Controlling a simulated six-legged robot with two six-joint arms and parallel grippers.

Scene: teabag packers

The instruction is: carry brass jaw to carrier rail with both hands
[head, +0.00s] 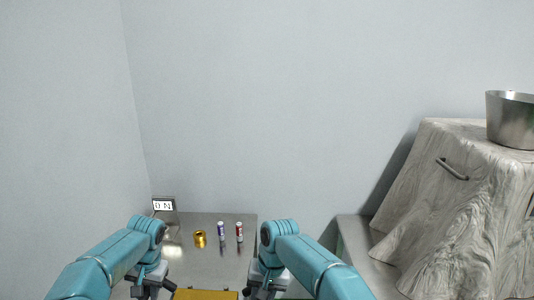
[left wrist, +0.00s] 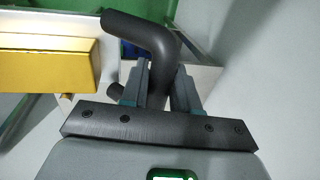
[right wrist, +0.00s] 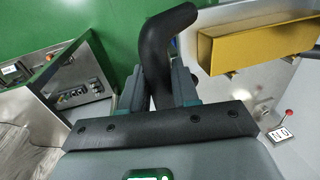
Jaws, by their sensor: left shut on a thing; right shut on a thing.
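The brass jaw (head: 205,294) is a gold-coloured bar at the bottom edge of the head view, between my two grippers. It also shows in the left wrist view (left wrist: 45,62) and the right wrist view (right wrist: 262,42). A bent black handle stands at each end of it. My left gripper (head: 150,290) is shut on one black handle (left wrist: 150,40). My right gripper (head: 264,288) is shut on the other black handle (right wrist: 158,45). The lower part of the jaw is cut off in the head view. I cannot pick out the carrier rail.
A steel table (head: 215,265) ahead holds a brass ring-like part (head: 200,239), a purple-and-white tube (head: 221,231), a red-and-white tube (head: 239,232) and a small display (head: 163,205).

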